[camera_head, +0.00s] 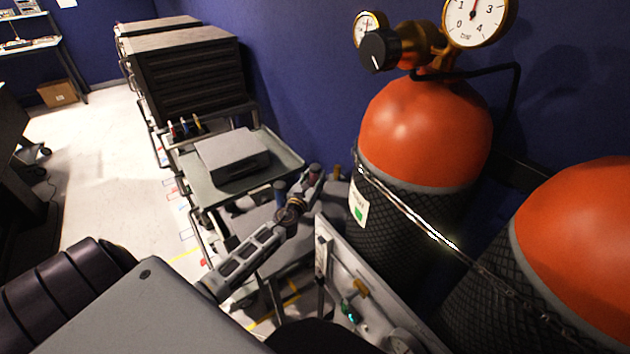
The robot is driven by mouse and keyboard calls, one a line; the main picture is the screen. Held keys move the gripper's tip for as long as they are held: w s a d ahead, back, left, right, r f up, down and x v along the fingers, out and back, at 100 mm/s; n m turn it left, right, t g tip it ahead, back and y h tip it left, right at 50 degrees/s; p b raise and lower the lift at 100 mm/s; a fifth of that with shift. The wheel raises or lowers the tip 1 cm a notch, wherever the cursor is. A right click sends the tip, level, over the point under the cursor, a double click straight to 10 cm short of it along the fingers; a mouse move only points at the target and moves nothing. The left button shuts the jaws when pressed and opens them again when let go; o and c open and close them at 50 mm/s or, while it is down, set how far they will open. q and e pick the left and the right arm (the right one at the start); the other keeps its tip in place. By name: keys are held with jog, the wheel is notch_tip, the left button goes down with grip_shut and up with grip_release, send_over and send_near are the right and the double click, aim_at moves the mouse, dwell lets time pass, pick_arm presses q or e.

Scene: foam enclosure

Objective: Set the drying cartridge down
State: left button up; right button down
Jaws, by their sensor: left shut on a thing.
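My left gripper (297,194) is at the end of a grey slotted link in the middle of the view, left of the nearer orange-topped cylinder. It is shut on a small dark piece with a brass-coloured ring (291,213), which appears to be the drying cartridge. The fingers and the dark surroundings hide much of it, so I cannot tell its full shape or whether it touches anything below. My right gripper does not show.
Two orange-topped gas cylinders (425,130) in black mesh stand at right behind a chain (410,213). A pale panel (342,275) with valves stands before them. A cart tray (275,150) bears a grey box (232,158). Floor (115,175) is open at left.

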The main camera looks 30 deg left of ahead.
pick_arm(q)
jog(key=shift+f, duration=0.15)
jog(key=o, duration=1.1)
jog(key=shift+c, duration=0.2)
jog(key=shift+o, duration=0.4)
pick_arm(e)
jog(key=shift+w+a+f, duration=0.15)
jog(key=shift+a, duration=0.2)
pick_arm(q)
jog(key=shift+r, duration=0.2)
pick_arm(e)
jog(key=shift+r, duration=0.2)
